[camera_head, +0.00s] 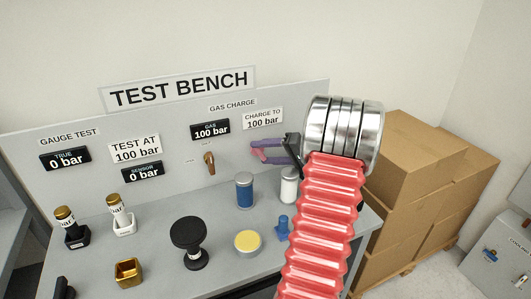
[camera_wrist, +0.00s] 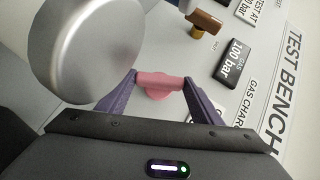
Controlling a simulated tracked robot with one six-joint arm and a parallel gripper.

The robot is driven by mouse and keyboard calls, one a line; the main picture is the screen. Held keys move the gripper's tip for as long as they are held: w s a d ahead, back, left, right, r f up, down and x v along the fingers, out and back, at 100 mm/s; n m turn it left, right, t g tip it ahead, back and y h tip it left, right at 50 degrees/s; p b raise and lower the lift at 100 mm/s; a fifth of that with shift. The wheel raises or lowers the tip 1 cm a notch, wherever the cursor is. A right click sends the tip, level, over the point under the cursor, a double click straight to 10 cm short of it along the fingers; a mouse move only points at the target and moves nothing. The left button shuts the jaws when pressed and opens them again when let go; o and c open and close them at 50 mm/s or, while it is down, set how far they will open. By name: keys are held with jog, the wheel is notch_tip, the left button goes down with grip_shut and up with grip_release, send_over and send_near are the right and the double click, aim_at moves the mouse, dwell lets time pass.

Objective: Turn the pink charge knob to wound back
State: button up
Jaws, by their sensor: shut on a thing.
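The pink charge knob (camera_wrist: 158,84) is on the grey upright panel of the test bench, below the gas charge labels. My gripper (camera_wrist: 158,88) has its two purple fingers closed on either side of the knob's bar in the wrist view. In the head view my gripper (camera_head: 256,151) reaches the panel from the right, and the pink knob (camera_head: 258,155) shows only partly between the fingers. The gas display (camera_head: 210,129) reads 100 bar, and the sign beside it (camera_head: 263,118) says charge to 100 bar. Any marking around the knob is hidden or too small to read.
A brown-handled valve (camera_head: 209,162) is on the panel left of the knob. A blue cylinder (camera_head: 244,190), a white cylinder (camera_head: 289,185), a yellow-topped disc (camera_head: 247,242) and a black knob-shaped piece (camera_head: 189,240) stand on the bench below. Cardboard boxes (camera_head: 420,190) are stacked at right.

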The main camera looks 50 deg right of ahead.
jog(key=shift+s+d+f+m+t, duration=0.15)
jog(key=shift+d+f+m+t, duration=0.05)
jog(key=shift+m+t, duration=0.2)
jog(key=o, duration=1.1)
jog(key=shift+a, duration=0.1)
jog(key=shift+c, duration=0.2)
jog(key=shift+r, duration=0.1)
jog(key=v, duration=1.3)
jog(key=shift+s+d, duration=0.25)
jog(key=shift+s, duration=0.05)
